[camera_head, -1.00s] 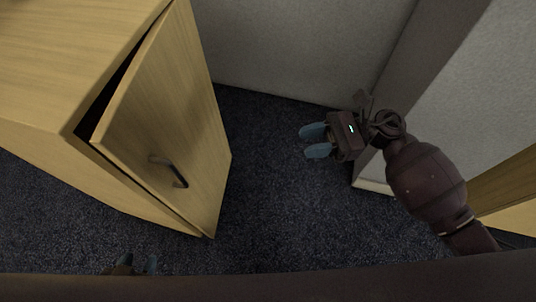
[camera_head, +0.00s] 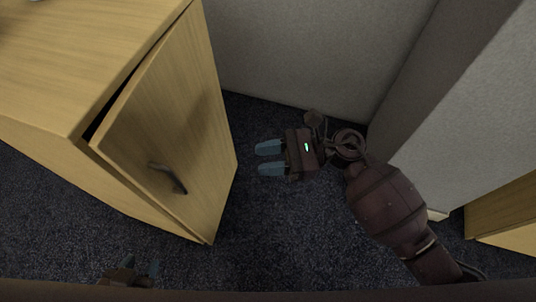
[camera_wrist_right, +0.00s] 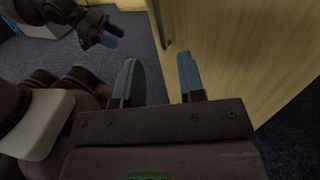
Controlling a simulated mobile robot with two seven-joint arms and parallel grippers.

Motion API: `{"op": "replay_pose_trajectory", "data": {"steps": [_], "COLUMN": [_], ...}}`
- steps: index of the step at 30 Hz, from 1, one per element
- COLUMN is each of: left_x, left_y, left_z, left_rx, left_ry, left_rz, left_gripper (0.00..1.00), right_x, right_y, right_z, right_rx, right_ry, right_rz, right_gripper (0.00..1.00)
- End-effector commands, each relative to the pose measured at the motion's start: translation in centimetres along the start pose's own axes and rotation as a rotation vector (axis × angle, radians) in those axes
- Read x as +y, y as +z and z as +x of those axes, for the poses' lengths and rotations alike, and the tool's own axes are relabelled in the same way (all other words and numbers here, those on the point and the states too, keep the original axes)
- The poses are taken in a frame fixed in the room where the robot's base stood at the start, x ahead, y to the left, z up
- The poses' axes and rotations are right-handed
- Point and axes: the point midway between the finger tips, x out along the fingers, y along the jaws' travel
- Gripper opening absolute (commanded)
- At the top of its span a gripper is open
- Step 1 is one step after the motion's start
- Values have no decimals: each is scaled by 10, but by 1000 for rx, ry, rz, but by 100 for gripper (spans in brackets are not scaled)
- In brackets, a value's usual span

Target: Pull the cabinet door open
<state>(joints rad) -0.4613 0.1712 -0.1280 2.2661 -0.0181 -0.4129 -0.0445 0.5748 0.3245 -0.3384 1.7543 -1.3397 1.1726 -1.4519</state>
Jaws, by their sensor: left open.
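The wooden cabinet (camera_head: 75,75) stands at the left in the head view. Its door (camera_head: 185,125) is slightly ajar, with a dark gap along its top edge. A dark bar handle (camera_head: 168,178) sits on the door's lower part; it also shows in the right wrist view (camera_wrist_right: 167,44). My right gripper (camera_head: 270,158) is open and empty, to the right of the door and apart from the handle. In the right wrist view its fingers (camera_wrist_right: 160,80) point toward the door. My left gripper (camera_head: 146,270) is open at the bottom left, below the handle and partly cut off.
A grey partition wall (camera_head: 300,50) runs behind, with another panel (camera_head: 470,110) at the right. A second wooden piece (camera_head: 510,215) stands at the right edge. Dark carpet (camera_head: 270,240) between is clear.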

Motion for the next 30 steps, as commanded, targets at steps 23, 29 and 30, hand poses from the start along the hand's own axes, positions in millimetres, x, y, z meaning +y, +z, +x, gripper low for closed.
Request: {"op": "replay_pose_trajectory", "data": {"steps": [23, 29, 30], "left_x": [0, 0, 0], "left_y": [1, 1, 1], "left_z": [-1, -1, -1], "left_rx": [-3, -3, -3], "left_ry": [-1, -1, -1], "left_rz": [-1, -1, -1], "left_gripper": [43, 43, 43], "right_x": [0, 0, 0], "right_y": [0, 0, 0], "right_z": [0, 0, 0], "right_rx": [0, 0, 0], "right_ry": [-1, -1, -1], "right_rz": [0, 0, 0], "right_gripper": [0, 0, 0]}}
